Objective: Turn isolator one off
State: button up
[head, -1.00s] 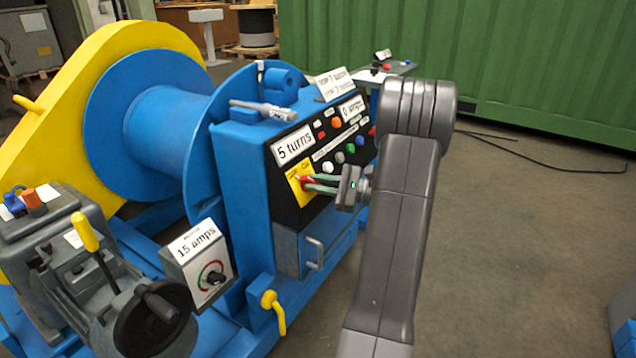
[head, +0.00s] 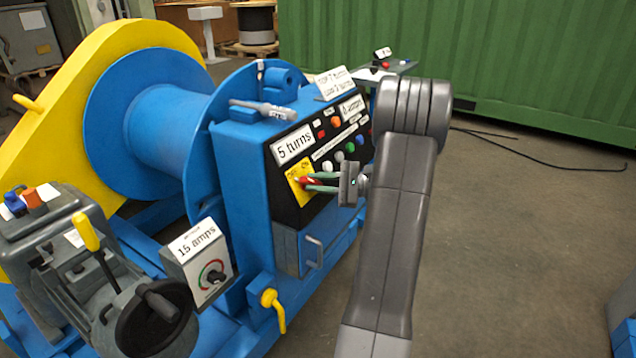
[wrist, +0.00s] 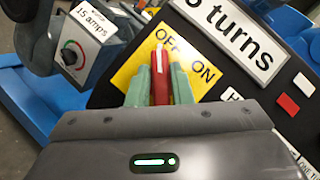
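The isolator one switch is a red handle (wrist: 159,78) with a white mark at its tip, on a yellow plate (wrist: 128,75) lettered OFF and ON. In the wrist view the handle's tip points up toward the OFF lettering. My gripper (wrist: 159,85) has its two green fingers on either side of the handle, close against it, and seems shut on it. In the head view my gripper (head: 318,183) reaches the yellow plate (head: 299,191) from the right. The handle's pivot is hidden by the fingers and gripper body in the wrist view.
The plate sits on a black panel with a "5 turns" label (head: 294,145) and several coloured buttons. A grey box labelled "15 amps" (head: 197,257) stands lower left. A metal handle (head: 314,253) sticks out below the panel.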

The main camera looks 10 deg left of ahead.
jog(key=o, duration=0.3)
jog(key=d+p, duration=0.1)
jog(key=d, duration=0.3)
jog(key=d+p, duration=0.1)
jog(key=d, duration=0.4)
jog(key=w+d+p, duration=0.1)
jog(key=d, duration=0.3)
jog(key=shift+d, duration=0.4)
jog(key=shift+a, duration=0.15)
jog(key=a+b, duration=0.1)
jog(key=a, duration=0.3)
jog(key=a+b, duration=0.1)
jog(key=a, duration=0.4)
jog(key=s+a+b, duration=0.1)
jog(key=a, duration=0.3)
jog(key=shift+a, duration=0.3)
jog(key=shift+d, duration=0.1)
